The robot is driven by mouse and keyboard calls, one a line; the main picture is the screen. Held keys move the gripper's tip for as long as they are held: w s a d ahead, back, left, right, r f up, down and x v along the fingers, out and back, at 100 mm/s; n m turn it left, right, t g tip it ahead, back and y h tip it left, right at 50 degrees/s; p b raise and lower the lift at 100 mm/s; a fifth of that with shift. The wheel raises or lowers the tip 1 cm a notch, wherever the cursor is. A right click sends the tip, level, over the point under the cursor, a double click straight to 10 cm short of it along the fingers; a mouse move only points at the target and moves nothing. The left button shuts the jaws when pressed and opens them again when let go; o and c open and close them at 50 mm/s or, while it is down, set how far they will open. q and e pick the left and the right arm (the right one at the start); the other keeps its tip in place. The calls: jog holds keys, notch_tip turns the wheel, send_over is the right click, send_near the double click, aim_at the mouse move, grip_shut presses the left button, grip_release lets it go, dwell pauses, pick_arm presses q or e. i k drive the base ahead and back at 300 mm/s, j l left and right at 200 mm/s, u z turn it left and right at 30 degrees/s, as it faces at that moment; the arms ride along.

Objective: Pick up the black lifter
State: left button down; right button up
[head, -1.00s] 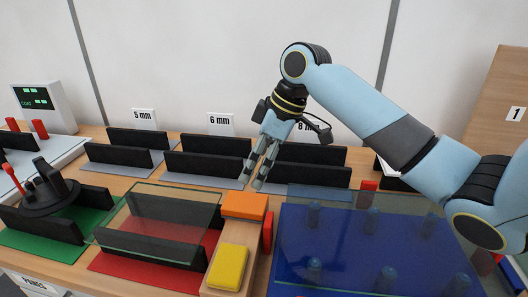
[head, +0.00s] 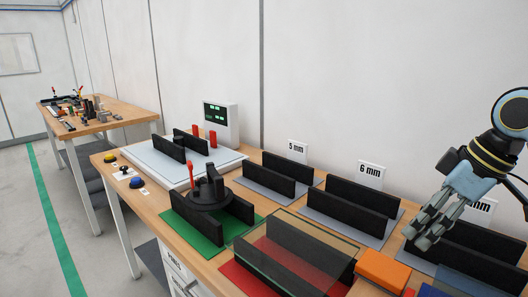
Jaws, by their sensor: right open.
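The black lifter (head: 209,197) is a dark round disc with a raised handle part and a red lever. It sits at the left-middle of the head view, on the black rails (head: 238,207) over a green mat (head: 198,236). My right gripper (head: 418,238) is at the right, its fingers apart and empty, pointing down near the racks by the 6 mm sign. It is well to the right of the lifter and not touching it. My left gripper is out of view.
A glass pane (head: 290,240) rests on black rails over a red mat, between the lifter and my right gripper. Orange block (head: 382,271) stands at the front right. A white scale-like plate (head: 165,168) with a display box (head: 220,122) lies behind the lifter.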

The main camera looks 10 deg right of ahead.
aim_at(213, 196)
jog(key=k+j, duration=0.8)
